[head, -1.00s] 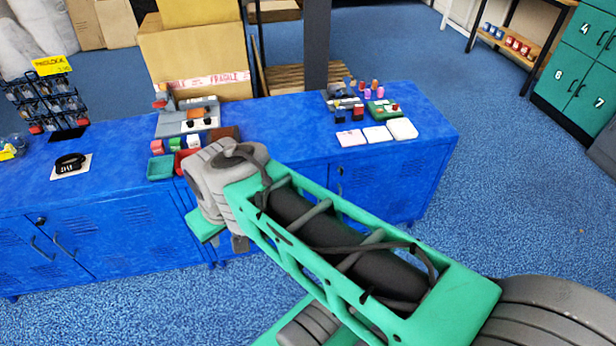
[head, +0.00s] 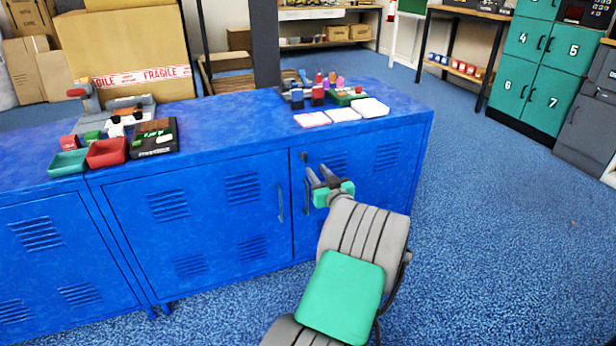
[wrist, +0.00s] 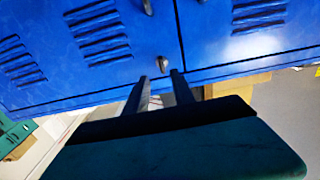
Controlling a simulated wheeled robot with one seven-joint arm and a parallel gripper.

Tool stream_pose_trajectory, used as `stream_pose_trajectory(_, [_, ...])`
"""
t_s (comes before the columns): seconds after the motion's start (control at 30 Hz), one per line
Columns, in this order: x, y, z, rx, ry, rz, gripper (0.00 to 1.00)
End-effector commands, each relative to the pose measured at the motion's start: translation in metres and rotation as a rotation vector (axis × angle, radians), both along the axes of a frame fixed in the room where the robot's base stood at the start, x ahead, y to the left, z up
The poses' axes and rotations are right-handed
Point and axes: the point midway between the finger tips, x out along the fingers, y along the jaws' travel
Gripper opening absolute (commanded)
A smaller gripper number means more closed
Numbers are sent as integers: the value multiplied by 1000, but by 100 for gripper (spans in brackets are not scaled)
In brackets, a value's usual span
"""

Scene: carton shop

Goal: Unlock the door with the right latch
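The blue cabinet's right door (head: 362,160) is closed. A small dark latch (head: 304,156) sits near its upper left edge, above a vertical handle (head: 307,196). In the wrist view, which looks upside down, the latch (wrist: 162,63) shows as a small metal piece beside the door seam, with the handle (wrist: 147,6) at the top edge. My gripper (head: 321,176) is in front of this door, slightly right of and below the latch in the head view. In the wrist view, its two fingers (wrist: 161,86) are apart with nothing between them, pointing toward the latch.
The neighbouring blue door (head: 200,205) is closed and has its own handle (head: 280,202). On the cabinet top stand trays (head: 106,152), small items and white pads (head: 343,114). Large cartons (head: 125,55) stand behind. Blue carpet (head: 500,230) is free at the right.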

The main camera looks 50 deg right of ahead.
Motion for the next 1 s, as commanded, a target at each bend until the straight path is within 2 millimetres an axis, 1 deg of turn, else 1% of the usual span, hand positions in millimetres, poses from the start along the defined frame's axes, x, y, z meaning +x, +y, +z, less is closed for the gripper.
stream_pose_trajectory(0.2, [38,-18,0,-1,2,8,30])
stream_pose_trajectory(0.33, [55,-29,0,0,2,7,30])
stream_pose_trajectory(0.47, [62,-34,2,2,3,5,30])
stream_pose_trajectory(0.67, [62,-34,3,2,3,4,30])
stream_pose_trajectory(1.0, [62,-34,3,2,3,4,3])
